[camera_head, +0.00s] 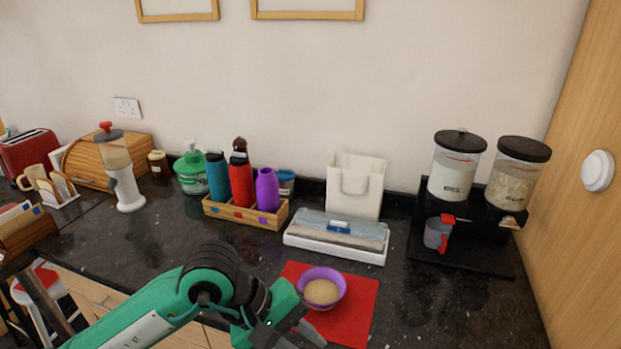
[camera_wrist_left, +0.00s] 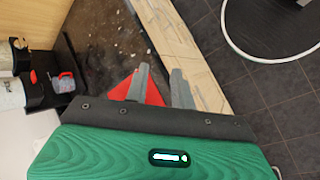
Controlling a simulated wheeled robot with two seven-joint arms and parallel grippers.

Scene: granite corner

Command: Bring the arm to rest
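My left arm (camera_head: 165,305), green with dark joints, comes in from the lower left of the head view. Its gripper (camera_head: 299,334) is at the bottom, over the counter's front area and just in front of the purple bowl (camera_head: 341,280). In the left wrist view the two grey fingers of the left gripper (camera_wrist_left: 160,82) stand apart with nothing between them. The bowl holds something tan and stands on a red mat (camera_head: 357,318); the mat also shows behind the fingers in the left wrist view (camera_wrist_left: 152,96). My right gripper is in neither view.
The dark counter (camera_head: 150,235) carries a wooden bottle box (camera_head: 245,215), a white tray (camera_head: 335,250), a white bin (camera_head: 356,186) and a black dispenser stand (camera_head: 465,258) along the wall. A wooden panel closes off the right. Floor shows in the wrist view.

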